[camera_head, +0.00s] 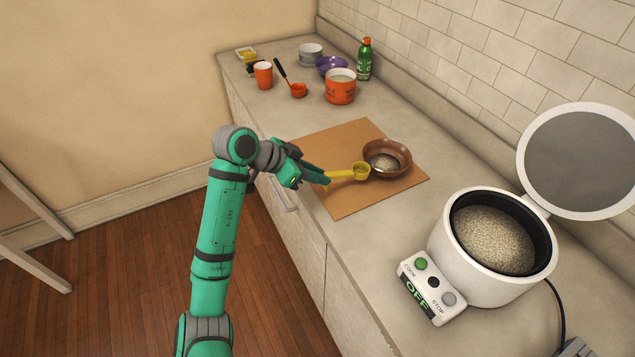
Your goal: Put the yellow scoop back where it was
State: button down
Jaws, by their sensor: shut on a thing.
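The yellow scoop (361,171) is in the middle of the view, over the brown board. My gripper (322,177) is shut on its handle from the left. The scoop's cup is beside the left rim of a brown bowl (401,152) with grains in it. I cannot tell whether the cup touches the bowl or the board. The fingertips partly hide the handle's end.
The brown board (345,204) lies on the counter. An open white rice cooker (470,282) full of grains stands at the front right. An orange-red scoop (298,90), orange cup (263,75), orange pot (340,90), purple bowl (331,66) and green bottle (365,62) stand at the back.

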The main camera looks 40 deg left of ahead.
jog(key=shift+w+f, duration=0.1)
jog(key=shift+f, duration=1.65)
jog(key=c, duration=1.7)
grip_release()
jog(key=shift+o, duration=0.2)
jog(key=shift+r, duration=0.2)
jog(key=v, duration=1.2)
